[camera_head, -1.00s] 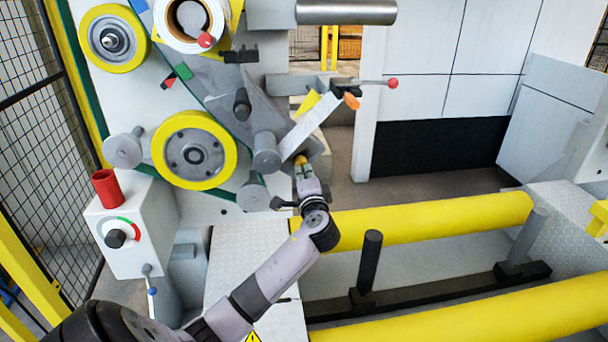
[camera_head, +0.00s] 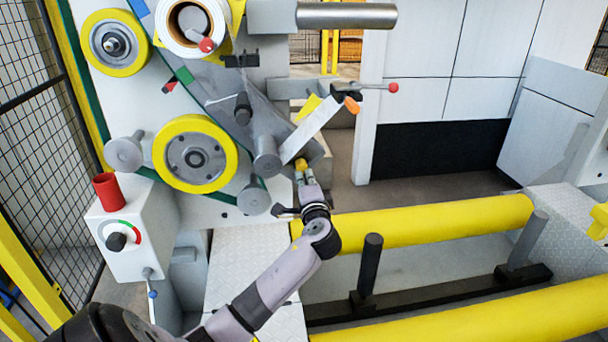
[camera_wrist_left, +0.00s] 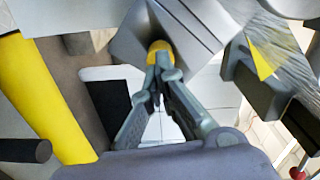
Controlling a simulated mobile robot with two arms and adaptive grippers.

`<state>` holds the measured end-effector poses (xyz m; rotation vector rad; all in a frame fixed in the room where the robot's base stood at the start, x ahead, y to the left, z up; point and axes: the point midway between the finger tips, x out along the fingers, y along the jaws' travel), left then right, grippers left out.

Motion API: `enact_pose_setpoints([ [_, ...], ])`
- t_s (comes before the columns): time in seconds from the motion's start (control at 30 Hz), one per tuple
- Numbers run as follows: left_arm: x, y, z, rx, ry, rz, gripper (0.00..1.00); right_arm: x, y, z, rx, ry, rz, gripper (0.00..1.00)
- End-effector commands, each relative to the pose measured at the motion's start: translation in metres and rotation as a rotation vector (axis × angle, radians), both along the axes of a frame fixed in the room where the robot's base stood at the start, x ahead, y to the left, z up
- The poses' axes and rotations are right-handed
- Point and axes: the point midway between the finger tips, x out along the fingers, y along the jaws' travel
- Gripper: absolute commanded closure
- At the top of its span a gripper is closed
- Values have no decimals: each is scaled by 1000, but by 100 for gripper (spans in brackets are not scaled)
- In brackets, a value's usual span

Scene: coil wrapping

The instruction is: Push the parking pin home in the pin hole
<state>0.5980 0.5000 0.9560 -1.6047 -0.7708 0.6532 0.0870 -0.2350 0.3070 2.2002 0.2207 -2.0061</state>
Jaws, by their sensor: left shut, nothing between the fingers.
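The parking pin shows as a yellow head (camera_head: 301,164) at the lower end of the machine's grey swing arm, and again in the left wrist view (camera_wrist_left: 158,48). My left gripper (camera_head: 304,174) is just below it, reaching up from the front. In the wrist view its fingertips (camera_wrist_left: 161,62) are together right at the yellow head, without gripping it; whether they touch is hard to tell. The pin's shaft and the pin hole are hidden behind the head, so I cannot tell how deep the pin sits. My right gripper is not in view.
A grey roller (camera_head: 266,156) and a pale angled plate (camera_head: 309,132) are close above the gripper. A yellow roller (camera_head: 420,220) lies to the right, with a dark upright post (camera_head: 370,263) in front. A control box (camera_head: 128,235) stands at left.

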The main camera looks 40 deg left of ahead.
Motion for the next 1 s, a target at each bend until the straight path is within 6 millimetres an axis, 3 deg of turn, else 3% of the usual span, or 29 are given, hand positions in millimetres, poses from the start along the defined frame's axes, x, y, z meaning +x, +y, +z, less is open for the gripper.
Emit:
enact_pose_setpoints([
  [0.27,-11,-13,-1,-2,0,0,100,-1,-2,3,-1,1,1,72],
  [0.7,-64,-79,-1,-6,1,-1,100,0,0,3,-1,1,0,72],
  [1.0,-80,-99,0,-2,2,0,100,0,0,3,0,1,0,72],
])
